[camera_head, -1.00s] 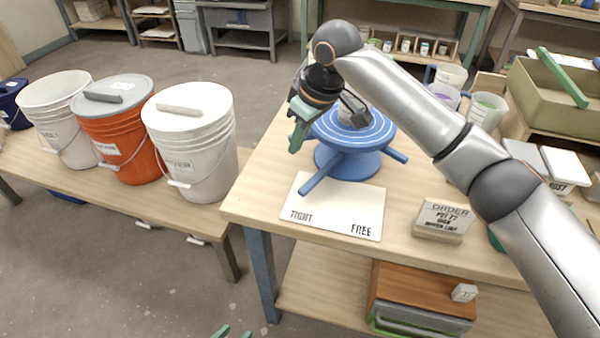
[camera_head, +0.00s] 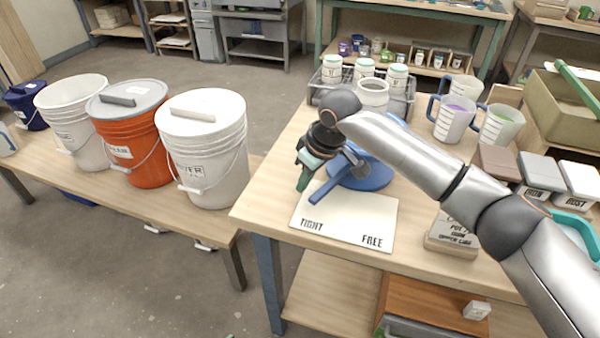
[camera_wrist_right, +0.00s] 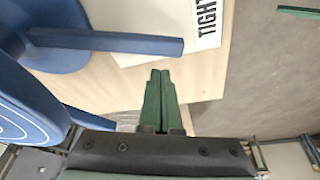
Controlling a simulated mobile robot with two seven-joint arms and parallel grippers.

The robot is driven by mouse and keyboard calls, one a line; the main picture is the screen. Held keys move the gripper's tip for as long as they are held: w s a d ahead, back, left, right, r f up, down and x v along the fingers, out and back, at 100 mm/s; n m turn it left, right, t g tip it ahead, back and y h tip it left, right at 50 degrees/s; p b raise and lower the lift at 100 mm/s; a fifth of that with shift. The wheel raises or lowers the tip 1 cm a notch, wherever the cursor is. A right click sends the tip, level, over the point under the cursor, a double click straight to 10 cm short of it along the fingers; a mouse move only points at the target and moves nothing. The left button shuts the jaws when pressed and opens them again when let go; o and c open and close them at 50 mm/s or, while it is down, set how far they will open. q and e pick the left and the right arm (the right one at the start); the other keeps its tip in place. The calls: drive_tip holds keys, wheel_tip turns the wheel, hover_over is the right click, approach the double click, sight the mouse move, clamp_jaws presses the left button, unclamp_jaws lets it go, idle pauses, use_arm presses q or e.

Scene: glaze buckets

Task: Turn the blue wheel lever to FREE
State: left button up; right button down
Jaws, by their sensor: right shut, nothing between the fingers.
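The blue wheel (camera_head: 372,174) stands on the wooden table, partly hidden behind my right arm. Its blue lever (camera_head: 328,191) points toward the TIGHT side of the white card (camera_head: 343,222); FREE is printed at the card's right. My right gripper (camera_head: 302,184) is shut and empty, just left of the lever's outer end. In the right wrist view the shut green fingers (camera_wrist_right: 160,95) are apart from the lever (camera_wrist_right: 110,42) in the picture; contact is not visible. Of my left gripper only a trace of green (camera_head: 234,336) shows at the bottom edge.
An order sign (camera_head: 452,234) stands right of the card. Lidded jars in a grey crate (camera_head: 411,98) and measuring jugs (camera_head: 453,118) stand behind. Several buckets, including a white lidded one (camera_head: 206,150), stand on the left bench. The card's surface is clear.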

drive_tip(key=shift+s+d, duration=0.65)
drive_tip(key=shift+d, duration=0.1)
use_arm(q)
drive_tip(key=shift+r, duration=0.2)
